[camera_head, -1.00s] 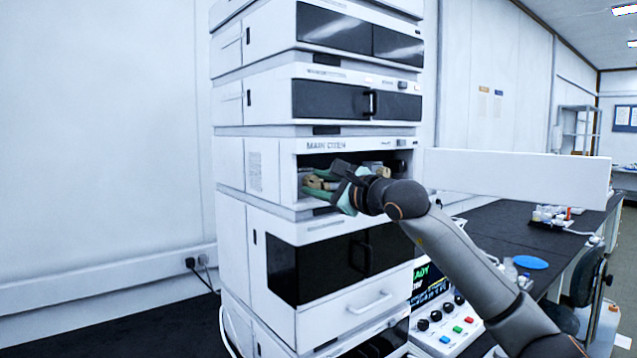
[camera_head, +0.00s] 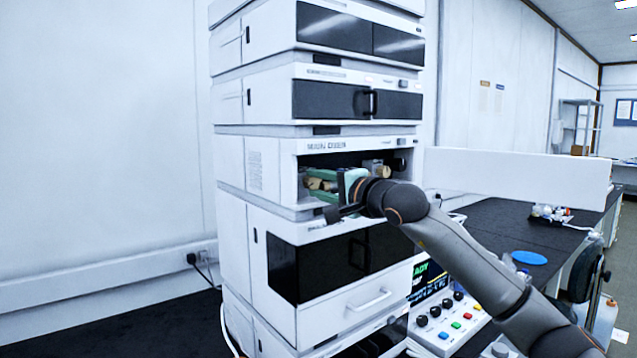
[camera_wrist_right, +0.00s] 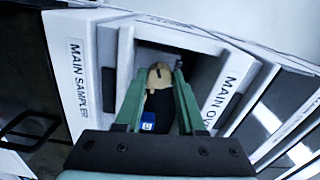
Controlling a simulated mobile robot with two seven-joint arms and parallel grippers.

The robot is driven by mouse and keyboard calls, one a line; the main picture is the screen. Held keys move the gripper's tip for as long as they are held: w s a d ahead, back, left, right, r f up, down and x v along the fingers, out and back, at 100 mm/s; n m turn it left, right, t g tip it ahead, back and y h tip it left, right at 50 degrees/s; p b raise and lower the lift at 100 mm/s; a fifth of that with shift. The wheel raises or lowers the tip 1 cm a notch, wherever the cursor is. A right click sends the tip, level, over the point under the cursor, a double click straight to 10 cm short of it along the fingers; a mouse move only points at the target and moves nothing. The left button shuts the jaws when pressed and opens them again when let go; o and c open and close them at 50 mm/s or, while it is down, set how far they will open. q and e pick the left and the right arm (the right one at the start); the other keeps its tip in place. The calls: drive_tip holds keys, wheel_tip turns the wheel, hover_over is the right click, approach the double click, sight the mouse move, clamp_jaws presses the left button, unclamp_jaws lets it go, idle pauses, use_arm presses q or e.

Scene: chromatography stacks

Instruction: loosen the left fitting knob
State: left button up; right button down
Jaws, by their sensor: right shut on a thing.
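The left fitting knob (camera_head: 315,184) is tan and sits in the open compartment of the main oven module (camera_head: 270,148), at its left side. It also shows in the wrist view (camera_wrist_right: 158,77), between the green fingertips, with a dark slot mark on its face. My right gripper (camera_head: 322,181) is shut on this knob, its fingers on either side of it; in the wrist view the gripper (camera_wrist_right: 160,78) reaches into the recess. The gripper partly hides the knob in the head view. A second tan knob (camera_head: 376,171) sits at the compartment's right. My left gripper is not in view.
Other white modules are stacked above and below; the one below (camera_head: 340,298) has a dark front and a handle. A control panel with a screen and coloured buttons (camera_head: 447,325) stands at lower right. A dark bench (camera_head: 500,215) with a blue disc (camera_head: 529,257) lies behind my arm.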

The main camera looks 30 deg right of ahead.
drive_tip(key=shift+n, duration=0.6)
drive_tip(key=shift+f, duration=0.1)
drive_tip(key=c, duration=0.5)
unclamp_jaws()
